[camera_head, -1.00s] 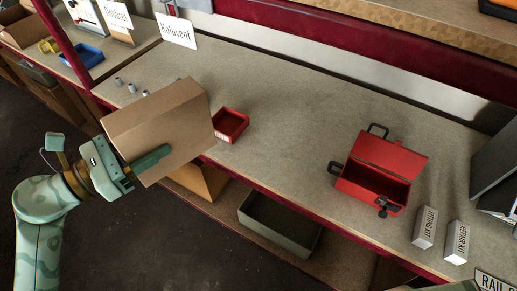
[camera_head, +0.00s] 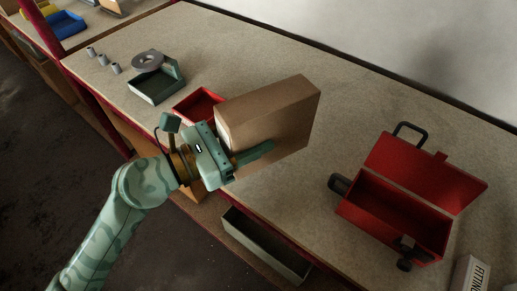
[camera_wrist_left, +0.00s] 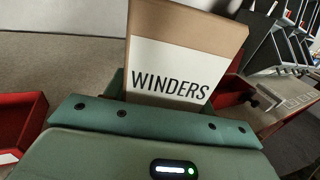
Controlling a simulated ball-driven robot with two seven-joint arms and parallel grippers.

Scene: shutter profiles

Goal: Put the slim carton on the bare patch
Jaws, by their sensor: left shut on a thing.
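The slim carton (camera_head: 275,115) is a plain brown box; in the left wrist view its near face has a white label reading WINDERS (camera_wrist_left: 170,75). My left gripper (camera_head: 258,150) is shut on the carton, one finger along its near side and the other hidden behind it. The carton is tilted in the picture, over the front part of the bench. A bare patch of bench top (camera_head: 335,140) lies between the carton and the open red toolbox (camera_head: 395,215). My right gripper is not in view.
A small red bin (camera_head: 193,103) is just left of the carton, partly covered by it. Farther left are a dark green tray (camera_head: 155,90), a grey ring (camera_head: 148,61) and small grey cylinders. A white FITTING box (camera_head: 470,275) stands at the bottom right.

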